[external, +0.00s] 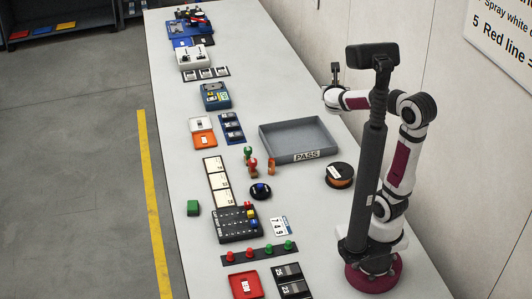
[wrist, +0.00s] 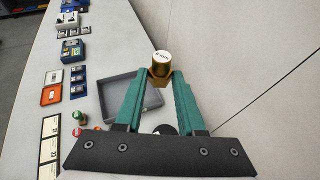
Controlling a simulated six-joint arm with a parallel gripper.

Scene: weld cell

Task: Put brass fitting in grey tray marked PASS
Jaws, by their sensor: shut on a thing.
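The brass fitting (wrist: 161,70), a gold-coloured piece with a pale marked top, is held between the tips of my gripper's teal fingers (wrist: 160,78) in the wrist view. The grey tray (external: 298,136) has a PASS label on its front wall and looks empty in the external view. In the wrist view the tray (wrist: 152,98) shows below and beyond the fingers, partly hidden by them. The fitting appears near the tray's far right corner in that picture; its height above the tray is unclear. The fitting cannot be made out in the external view.
A black and orange spool (external: 340,175) stands right of the tray. Small red, green and orange pieces (external: 253,165) stand just left of it. An orange tray (external: 203,139) and blue holder (external: 230,128) lie further left. The table's right side beyond the tray is mostly clear.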

